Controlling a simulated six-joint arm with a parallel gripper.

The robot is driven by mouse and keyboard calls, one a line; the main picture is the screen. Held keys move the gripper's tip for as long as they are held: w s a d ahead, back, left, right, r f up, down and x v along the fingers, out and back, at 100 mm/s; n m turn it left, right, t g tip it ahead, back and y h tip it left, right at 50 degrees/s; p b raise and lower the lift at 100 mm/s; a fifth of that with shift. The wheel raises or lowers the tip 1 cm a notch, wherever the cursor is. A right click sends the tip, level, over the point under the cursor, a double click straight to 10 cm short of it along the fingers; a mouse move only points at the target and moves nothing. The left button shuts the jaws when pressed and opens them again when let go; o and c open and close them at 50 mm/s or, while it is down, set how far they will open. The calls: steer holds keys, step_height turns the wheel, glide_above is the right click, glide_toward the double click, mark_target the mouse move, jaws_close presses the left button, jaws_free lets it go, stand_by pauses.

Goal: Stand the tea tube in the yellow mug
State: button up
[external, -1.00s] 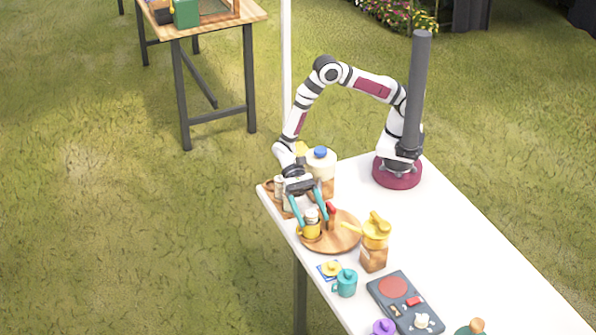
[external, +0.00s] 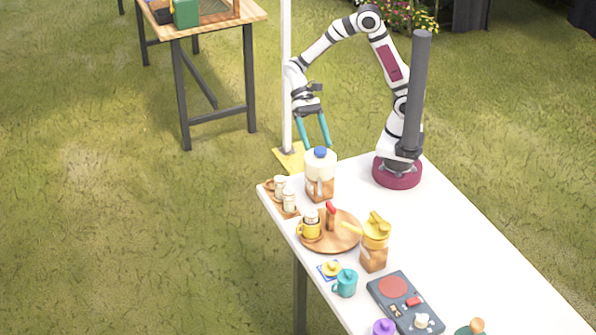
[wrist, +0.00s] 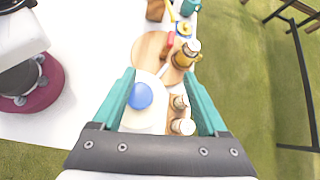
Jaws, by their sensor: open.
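The yellow mug (external: 304,232) sits on the left part of the round wooden board, and it also shows in the wrist view (wrist: 180,61). A small pale-capped tube, apparently the tea tube (external: 312,217), stands upright in the mug with its top above the rim; it also shows in the wrist view (wrist: 193,47). Its lower part is hidden by the mug.
A blue-capped white jug (external: 320,170) stands below and near my gripper. Two small pale-topped jars (external: 289,202) stand on a wooden tray beside it. The round board (external: 343,240) also carries a red-topped item. A yellow-lidded container (external: 375,235) and teal mug (external: 346,285) are nearer.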

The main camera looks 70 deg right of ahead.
steer(key=s+d+r+n+t+h, duration=0.1)
steer(key=s+d+t+h, duration=0.1)
steer(key=d, duration=0.6)
steer(key=s+d+r+t+h, duration=0.1)
steer(key=s+d+t+h, duration=0.2)
steer(key=s+d, duration=0.4)
steer(key=shift+s+d+n+t, duration=0.35)
steer(key=shift+d+t, duration=0.25)
steer(key=shift+d, duration=0.5)
